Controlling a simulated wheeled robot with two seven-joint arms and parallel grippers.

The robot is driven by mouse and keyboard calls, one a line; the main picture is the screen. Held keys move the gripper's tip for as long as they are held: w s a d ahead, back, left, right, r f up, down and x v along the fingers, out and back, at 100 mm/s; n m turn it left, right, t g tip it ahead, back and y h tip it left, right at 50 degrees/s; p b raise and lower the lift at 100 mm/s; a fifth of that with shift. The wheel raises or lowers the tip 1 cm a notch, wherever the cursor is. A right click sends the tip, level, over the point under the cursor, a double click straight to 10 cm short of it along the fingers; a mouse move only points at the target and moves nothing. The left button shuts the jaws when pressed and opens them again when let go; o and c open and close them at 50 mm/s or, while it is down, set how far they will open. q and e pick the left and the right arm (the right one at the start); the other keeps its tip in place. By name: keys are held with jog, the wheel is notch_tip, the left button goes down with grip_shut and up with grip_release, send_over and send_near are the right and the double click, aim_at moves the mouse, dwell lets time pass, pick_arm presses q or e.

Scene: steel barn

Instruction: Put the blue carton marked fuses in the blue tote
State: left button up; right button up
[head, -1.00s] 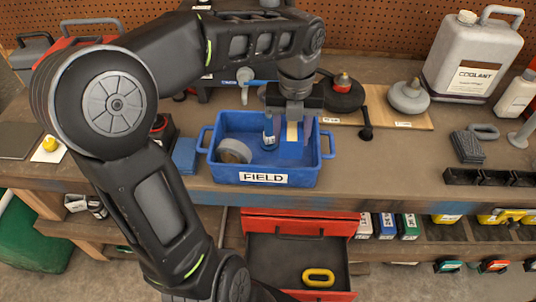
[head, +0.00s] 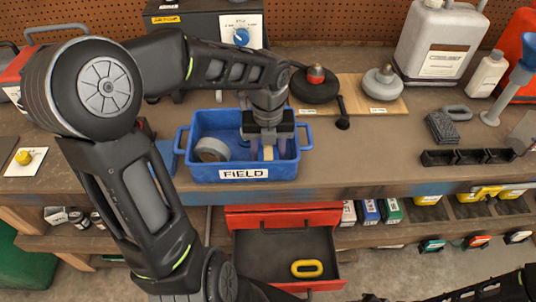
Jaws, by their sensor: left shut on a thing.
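The blue tote (head: 205,172), labelled FIELD, stands on the bench. My left gripper (head: 268,152) points down inside its right half. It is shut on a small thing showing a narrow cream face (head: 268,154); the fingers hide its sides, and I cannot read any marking. Whether it touches the tote floor I cannot tell. A grey round roll (head: 212,149) lies in the tote's left part. A blue carton (head: 369,211) stands on the lower shelf between a white-and-red one and a green one; its print is too small to read. My right gripper is not in view.
An open red drawer (head: 285,217) below holds a yellow ring (head: 307,268).

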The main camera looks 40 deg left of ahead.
aim_at(268, 147)
pick_arm(q)
jog(key=shift+f, duration=0.55)
jog(key=o, duration=1.4)
jog(key=shift+f, duration=0.1)
notch_tip(268, 147, up, 12)
jog(key=shift+r, duration=0.15)
